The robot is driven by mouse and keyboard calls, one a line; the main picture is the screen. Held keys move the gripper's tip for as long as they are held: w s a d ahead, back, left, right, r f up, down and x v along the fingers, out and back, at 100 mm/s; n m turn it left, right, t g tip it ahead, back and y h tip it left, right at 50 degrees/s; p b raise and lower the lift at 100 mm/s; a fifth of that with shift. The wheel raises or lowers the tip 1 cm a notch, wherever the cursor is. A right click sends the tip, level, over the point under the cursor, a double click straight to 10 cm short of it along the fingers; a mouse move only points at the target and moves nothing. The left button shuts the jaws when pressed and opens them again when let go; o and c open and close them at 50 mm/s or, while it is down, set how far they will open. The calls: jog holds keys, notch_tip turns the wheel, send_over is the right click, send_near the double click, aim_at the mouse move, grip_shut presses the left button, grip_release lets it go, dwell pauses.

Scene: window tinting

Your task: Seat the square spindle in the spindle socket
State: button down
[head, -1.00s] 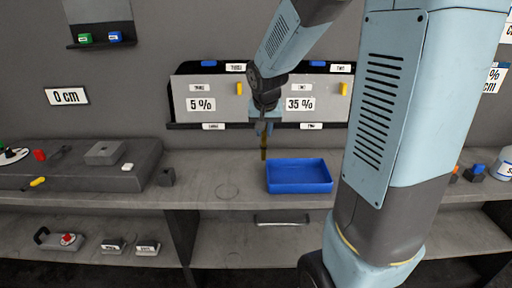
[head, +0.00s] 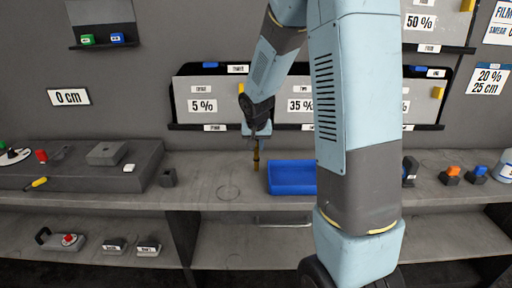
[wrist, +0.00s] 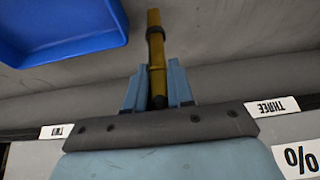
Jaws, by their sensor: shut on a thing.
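My gripper (head: 257,138) is shut on the square spindle (head: 256,161), a slim brass-coloured rod with a dark band. The spindle hangs roughly upright over the worktop, left of the blue tray. In the wrist view the spindle (wrist: 155,45) sticks out between the two blue fingers of my gripper (wrist: 156,78), apart from the tray. A small dark block with an opening on top (head: 168,177), which looks like the spindle socket, stands on the worktop to the left of my gripper. I cannot see inside its opening.
The blue tray (head: 290,190) sits right of the spindle; it also shows in the wrist view (wrist: 75,45). A raised grey slab (head: 70,178) with several small items is at the left. The worktop (head: 215,188) between dark block and tray is clear. Film panels (head: 203,85) stand behind.

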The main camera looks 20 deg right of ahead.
jog(key=shift+f, duration=0.55)
jog(key=shift+f, duration=0.1)
jog(key=c, duration=1)
grip_release()
